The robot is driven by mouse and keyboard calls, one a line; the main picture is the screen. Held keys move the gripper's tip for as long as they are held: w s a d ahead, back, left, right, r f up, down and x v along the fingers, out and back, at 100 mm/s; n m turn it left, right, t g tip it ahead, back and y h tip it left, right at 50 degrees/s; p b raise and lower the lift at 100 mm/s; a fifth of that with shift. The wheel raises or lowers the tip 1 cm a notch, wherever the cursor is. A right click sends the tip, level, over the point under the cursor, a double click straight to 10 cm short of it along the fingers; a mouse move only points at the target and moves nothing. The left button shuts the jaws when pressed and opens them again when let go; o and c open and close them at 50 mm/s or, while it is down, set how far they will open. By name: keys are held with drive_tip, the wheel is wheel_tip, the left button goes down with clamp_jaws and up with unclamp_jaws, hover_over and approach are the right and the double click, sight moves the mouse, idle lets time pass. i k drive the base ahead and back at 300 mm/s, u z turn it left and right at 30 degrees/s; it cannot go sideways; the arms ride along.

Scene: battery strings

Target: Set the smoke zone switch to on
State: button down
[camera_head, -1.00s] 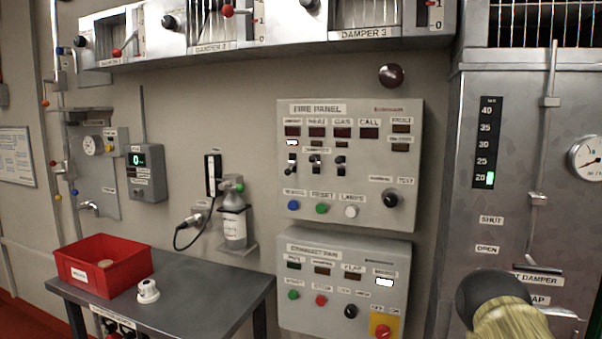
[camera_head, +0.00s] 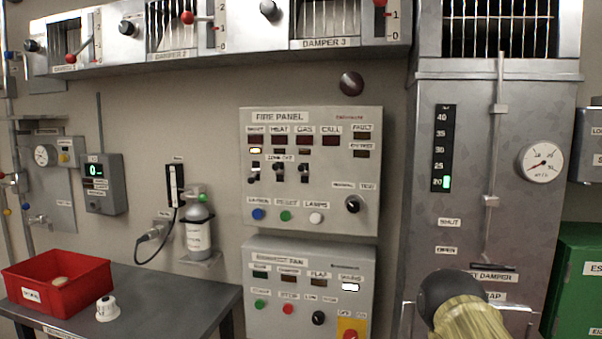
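The grey fire panel (camera_head: 228,0) is not the point of contact for anything; it hangs on the wall in the middle of the view.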

sight(251, 179)
drive_tip(key=u, duration=0.45)
drive_tip(key=k, duration=1.1)
drive_tip(key=u, duration=1.6)
drive_tip(key=i, duration=1.2)
drive_tip(key=z, duration=0.7)
drive_tip(key=i, duration=0.7)
drive_tip(key=z, duration=0.7)
